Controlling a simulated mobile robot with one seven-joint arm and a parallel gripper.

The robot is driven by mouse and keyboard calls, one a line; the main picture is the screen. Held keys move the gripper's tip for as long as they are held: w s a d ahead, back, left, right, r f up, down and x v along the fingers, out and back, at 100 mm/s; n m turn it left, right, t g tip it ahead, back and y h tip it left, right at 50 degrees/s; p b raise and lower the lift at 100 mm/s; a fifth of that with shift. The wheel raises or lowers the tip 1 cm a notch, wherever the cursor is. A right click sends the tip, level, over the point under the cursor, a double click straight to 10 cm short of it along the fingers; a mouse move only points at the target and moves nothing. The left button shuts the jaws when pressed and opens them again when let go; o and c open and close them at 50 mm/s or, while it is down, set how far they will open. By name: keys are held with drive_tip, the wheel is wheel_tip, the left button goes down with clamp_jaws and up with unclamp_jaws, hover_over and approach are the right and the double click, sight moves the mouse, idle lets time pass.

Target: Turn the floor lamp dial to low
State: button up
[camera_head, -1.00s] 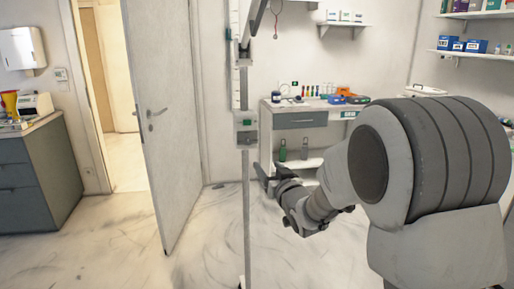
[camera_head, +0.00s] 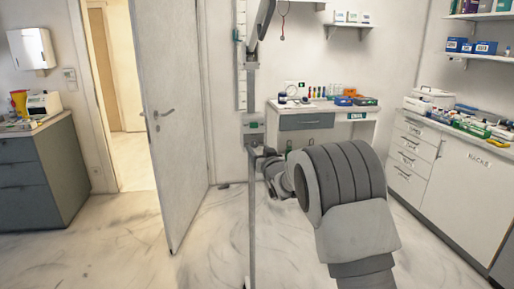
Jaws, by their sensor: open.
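The floor lamp's thin grey pole (camera_head: 252,215) stands upright in the middle of the view, and the lamp's upper part runs out of the top of the picture. A small grey control box (camera_head: 253,127) with a green mark sits on the pole. The dial and its setting are too small to make out. My gripper (camera_head: 257,149) is open and empty, beside the pole and just below the box. I cannot tell whether it touches either. My own arm hides part of the gripper.
A desk (camera_head: 309,121) with bottles and boxes stands behind the lamp. An open door (camera_head: 168,120) is to the left, with a grey cabinet (camera_head: 38,175) beyond it. White cabinets (camera_head: 463,175) line the right side. The floor left of the pole is clear.

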sight(254, 144)
drive_tip(key=shift+x, duration=1.15)
clamp_jaws()
